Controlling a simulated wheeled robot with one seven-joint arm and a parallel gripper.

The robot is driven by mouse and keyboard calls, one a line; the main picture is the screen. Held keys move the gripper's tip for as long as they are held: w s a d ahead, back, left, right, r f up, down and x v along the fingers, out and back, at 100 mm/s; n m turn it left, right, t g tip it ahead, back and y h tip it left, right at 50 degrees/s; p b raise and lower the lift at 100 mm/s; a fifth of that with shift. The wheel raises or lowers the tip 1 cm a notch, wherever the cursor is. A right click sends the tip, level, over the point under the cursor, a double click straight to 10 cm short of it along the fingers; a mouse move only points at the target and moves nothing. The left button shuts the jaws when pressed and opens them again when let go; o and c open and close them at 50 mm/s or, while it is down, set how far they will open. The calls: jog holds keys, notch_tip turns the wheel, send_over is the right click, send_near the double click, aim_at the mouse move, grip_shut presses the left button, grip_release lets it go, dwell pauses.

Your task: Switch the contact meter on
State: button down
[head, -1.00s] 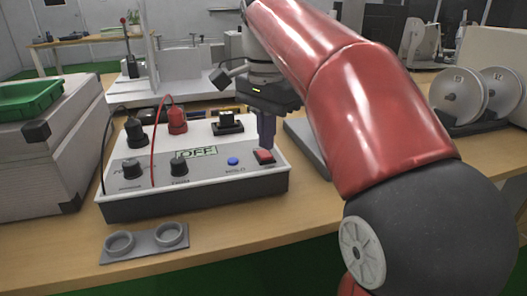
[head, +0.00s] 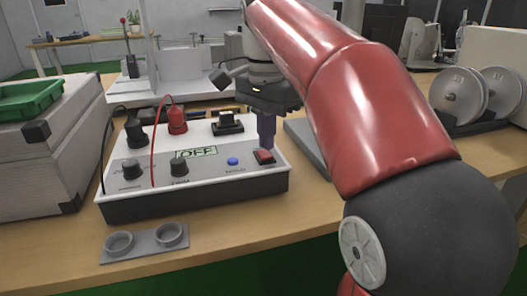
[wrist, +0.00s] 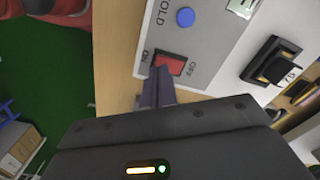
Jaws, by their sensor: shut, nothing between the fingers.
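The contact meter (head: 150,200) is a light-topped box with dark sides on the bench, its display (head: 196,152) reading OFF. A red rocker switch (head: 264,157) sits at its front right corner. In the wrist view the switch (wrist: 170,64) shows ON and OFF labels at its two ends. My gripper (head: 267,146) points down, shut and empty, with its fingertips at the switch. In the wrist view the fingertips (wrist: 163,72) overlap the switch near its ON end; I cannot tell whether they touch it.
A blue button (head: 232,161) and two black knobs are left of the switch. Red and black plugs with cables (head: 177,120) stand at the back left. A grey two-ring holder (head: 145,243) lies in front. Reels (head: 457,96) stand at the right.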

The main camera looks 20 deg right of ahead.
aim_at(266, 156)
jog(key=shift+f+b, duration=0.7)
jog(key=shift+f, duration=0.4)
dwell(0.4)
jog(key=shift+r, duration=0.15)
notch_tip(266, 156, up, 5)
jog(key=p, duration=0.5)
jog(key=shift+p, duration=0.3)
jog(key=shift+r, duration=0.9)
jog(key=shift+s, duration=0.1)
